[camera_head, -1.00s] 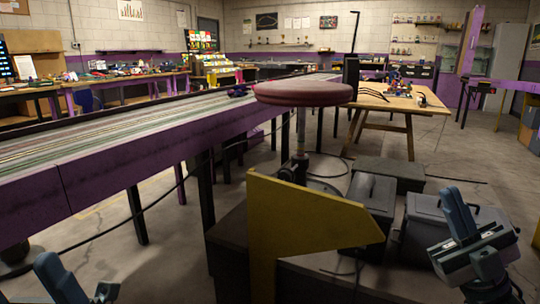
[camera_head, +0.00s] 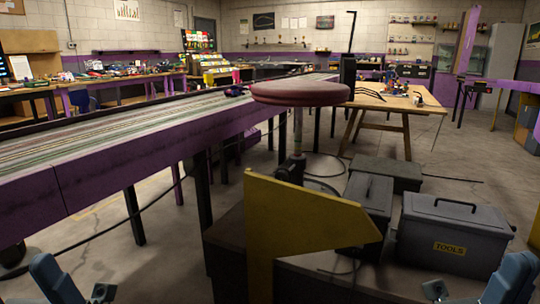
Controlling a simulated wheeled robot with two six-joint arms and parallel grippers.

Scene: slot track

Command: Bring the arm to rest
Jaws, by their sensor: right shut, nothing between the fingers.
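My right gripper (camera_head: 512,278) is at the bottom right corner, cut off by the picture edge. Only a blue finger part and a small grey piece show; it is shut and holds nothing. My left gripper (camera_head: 50,278) is at the bottom left corner. Only its blue part and a small dark grey piece show, so its jaws cannot be judged. Neither gripper is seen touching anything.
A grey tool box (camera_head: 453,240) marked TOOLS stands right of a yellow bracket (camera_head: 300,225). A round red stool seat (camera_head: 300,92) is at the centre. The purple-sided slot track (camera_head: 110,165) runs along the left. A wooden table (camera_head: 385,100) stands behind.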

